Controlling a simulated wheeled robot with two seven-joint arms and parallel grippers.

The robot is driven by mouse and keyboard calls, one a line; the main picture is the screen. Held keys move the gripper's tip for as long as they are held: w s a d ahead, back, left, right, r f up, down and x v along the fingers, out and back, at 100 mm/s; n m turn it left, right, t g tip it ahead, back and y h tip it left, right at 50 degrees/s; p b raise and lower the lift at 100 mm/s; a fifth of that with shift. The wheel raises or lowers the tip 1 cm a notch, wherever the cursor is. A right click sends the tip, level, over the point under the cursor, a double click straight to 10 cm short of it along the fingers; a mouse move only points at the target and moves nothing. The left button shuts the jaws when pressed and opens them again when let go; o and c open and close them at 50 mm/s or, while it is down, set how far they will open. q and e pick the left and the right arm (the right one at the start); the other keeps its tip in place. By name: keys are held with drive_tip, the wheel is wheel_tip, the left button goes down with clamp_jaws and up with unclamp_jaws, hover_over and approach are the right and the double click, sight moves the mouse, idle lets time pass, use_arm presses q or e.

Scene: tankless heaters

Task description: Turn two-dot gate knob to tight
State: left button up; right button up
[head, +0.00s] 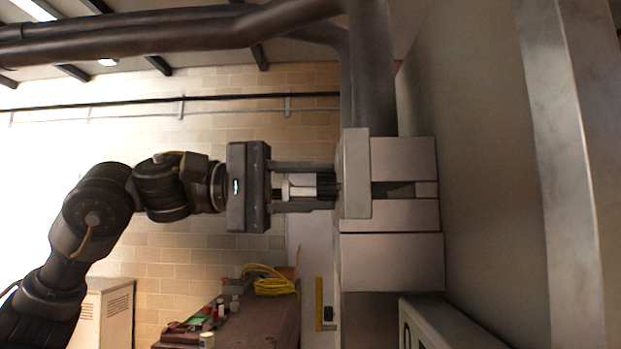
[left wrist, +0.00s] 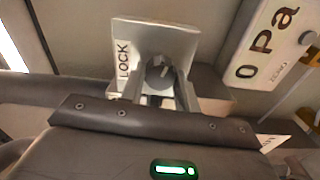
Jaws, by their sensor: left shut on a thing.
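My left gripper (head: 333,186) reaches in from the left, level, up to the pale metal gate box (head: 356,185). Its two fingers are shut on a small dark grey knob (head: 326,186) at the face of the box. In the left wrist view the knob (left wrist: 158,73) shows between the fingers, in front of a pale square plate (left wrist: 170,37) with the word LOCK along its left edge. The fingers hide part of the knob. I cannot make out two dots or a "tight" mark. My right gripper is not in view.
Dark pipes (head: 180,35) run above the arm, and one drops down into the box. A lettered white panel (left wrist: 262,45) stands right of the plate. A bench (head: 275,318) with a coiled yellow cable (head: 272,284) is below. The space left of the box, around the arm, is open.

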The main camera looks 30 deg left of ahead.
use_arm(q)
drive_tip(key=shift+m, duration=0.8)
drive_tip(key=shift+p, duration=0.3)
drive_tip(key=o, duration=1)
drive_tip(key=shift+c, duration=0.2)
drive_tip(key=b+v, duration=0.2)
drive_tip(key=v, duration=0.8)
drive_tip(key=shift+s+a, duration=0.2)
drive_tip(key=shift+a, duration=0.15)
